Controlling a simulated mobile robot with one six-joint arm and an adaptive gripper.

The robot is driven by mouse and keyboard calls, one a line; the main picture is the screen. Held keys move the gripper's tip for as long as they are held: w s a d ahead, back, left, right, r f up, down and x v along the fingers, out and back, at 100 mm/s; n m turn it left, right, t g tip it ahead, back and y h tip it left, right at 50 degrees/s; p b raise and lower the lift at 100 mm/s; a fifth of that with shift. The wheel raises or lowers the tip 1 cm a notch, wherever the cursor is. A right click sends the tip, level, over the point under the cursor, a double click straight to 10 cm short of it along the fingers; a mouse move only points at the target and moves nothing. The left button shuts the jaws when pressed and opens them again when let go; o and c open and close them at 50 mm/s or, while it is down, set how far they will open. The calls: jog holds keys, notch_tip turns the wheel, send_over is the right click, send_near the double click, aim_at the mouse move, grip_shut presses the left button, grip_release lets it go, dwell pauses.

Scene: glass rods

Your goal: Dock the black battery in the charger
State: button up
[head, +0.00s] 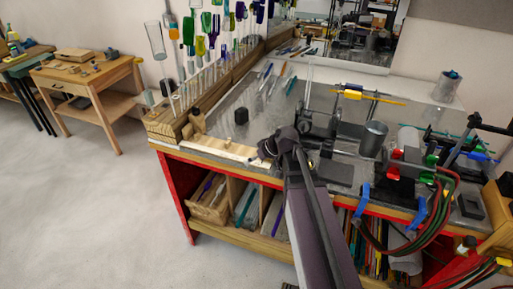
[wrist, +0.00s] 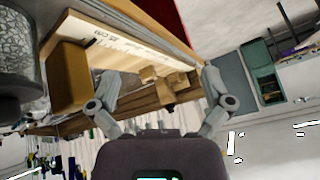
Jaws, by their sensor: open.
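A small black block (head: 241,116), which looks like the battery, stands on the grey bench top left of the middle in the head view. My gripper (head: 268,152) is near the bench's front edge, in front of and to the right of the block, apart from it. In the wrist view my gripper (wrist: 160,80) has its fingers spread, with nothing held between them. A dark box with a recess (head: 472,207) at the bench's right end may be the charger; I cannot tell for sure. I cannot make out the battery in the wrist view.
A wooden rack (head: 205,95) with upright glass rods lines the bench's left side. A pale ruler strip (head: 228,149) lies along the front edge. A metal cup (head: 373,138), clamps and red and green cables crowd the right. Bench space around the black block is mostly clear.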

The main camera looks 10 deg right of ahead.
jog(key=s+f+m+g+h+b, duration=0.2)
jog(key=s+f, duration=0.2)
jog(key=s, duration=0.3)
jog(key=s+f+m+g+h+b, duration=0.2)
jog(key=s+f+g+h, duration=0.1)
jog(key=s+f, duration=0.2)
jog(key=s, duration=0.2)
jog(key=shift+s+d+m+b, duration=0.25)
jog(key=shift+s+m+b, duration=0.05)
jog(key=shift+b, duration=0.05)
jog(key=c, duration=0.5)
jog(key=shift+c, duration=0.5)
